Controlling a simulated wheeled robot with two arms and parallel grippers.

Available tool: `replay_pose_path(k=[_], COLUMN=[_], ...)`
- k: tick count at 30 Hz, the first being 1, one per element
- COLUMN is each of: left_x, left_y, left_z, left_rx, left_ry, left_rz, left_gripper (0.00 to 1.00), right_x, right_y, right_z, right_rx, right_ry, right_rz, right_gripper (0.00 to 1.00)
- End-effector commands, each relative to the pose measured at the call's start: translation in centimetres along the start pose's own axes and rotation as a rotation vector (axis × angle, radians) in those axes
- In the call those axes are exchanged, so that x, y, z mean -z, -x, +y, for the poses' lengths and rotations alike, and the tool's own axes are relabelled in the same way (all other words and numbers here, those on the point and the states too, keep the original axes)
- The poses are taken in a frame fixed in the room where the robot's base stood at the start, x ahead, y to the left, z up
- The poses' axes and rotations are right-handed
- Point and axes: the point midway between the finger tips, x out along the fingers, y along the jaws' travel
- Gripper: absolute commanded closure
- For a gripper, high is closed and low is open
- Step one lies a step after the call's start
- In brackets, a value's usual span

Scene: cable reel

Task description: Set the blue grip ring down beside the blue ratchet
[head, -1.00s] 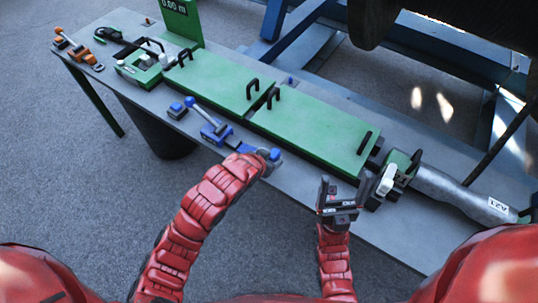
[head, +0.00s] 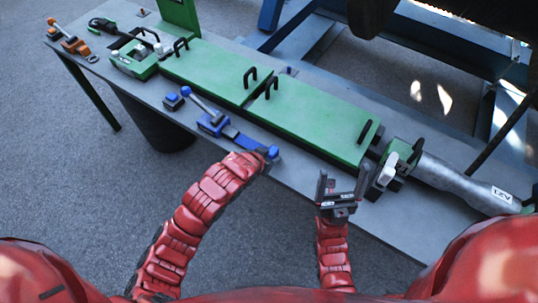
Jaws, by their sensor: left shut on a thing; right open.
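The blue ratchet (head: 211,123) lies on the grey bench near its front edge, with a grey lever rising to a blue knob. A dark blue strap-like part runs from it toward my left gripper. The blue grip ring (head: 272,152) is at my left gripper (head: 265,156), low at the bench's front edge, to the right of the ratchet. My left gripper is shut on the ring, and its fingers hide part of it. I cannot tell whether the ring touches the bench. My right gripper (head: 338,194) is open and empty, fingers up, in front of the bench edge.
Green panels (head: 315,118) with black handles lie behind the ratchet. A small blue block (head: 173,101) is left of it. A green clamp (head: 398,165) holds a grey cable end (head: 450,178) at right. An orange ratchet (head: 72,44) lies far left.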

Motion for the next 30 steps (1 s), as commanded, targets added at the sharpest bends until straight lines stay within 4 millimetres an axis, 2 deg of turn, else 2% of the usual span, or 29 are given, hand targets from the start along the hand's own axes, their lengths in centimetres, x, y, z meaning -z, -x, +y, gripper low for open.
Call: replay_pose_path(k=[12,13,18,30], left_x=[-0.62,-0.54,-0.54,-0.56], left_y=[-0.66,-0.59,-0.57,-0.11], left_z=[0.05,0.04,0.04,-0.01], left_rx=[0.0,0.0,0.0,0.0], left_ry=[0.0,-0.001,0.0,0.001], left_rz=[0.001,0.001,0.001,0.001], left_gripper=[1.0,0.38,0.09,0.09], right_x=[-0.13,-0.1,-0.1,-0.12], right_y=[0.74,0.63,0.62,0.73], right_z=[-0.04,-0.03,-0.03,-0.04], right_rx=[0.0,0.0,0.0,0.0], right_ry=[0.0,0.0,0.0,0.0], right_rz=[0.0,0.0,0.0,0.0], right_gripper=[0.15,0.15,0.15,0.15])
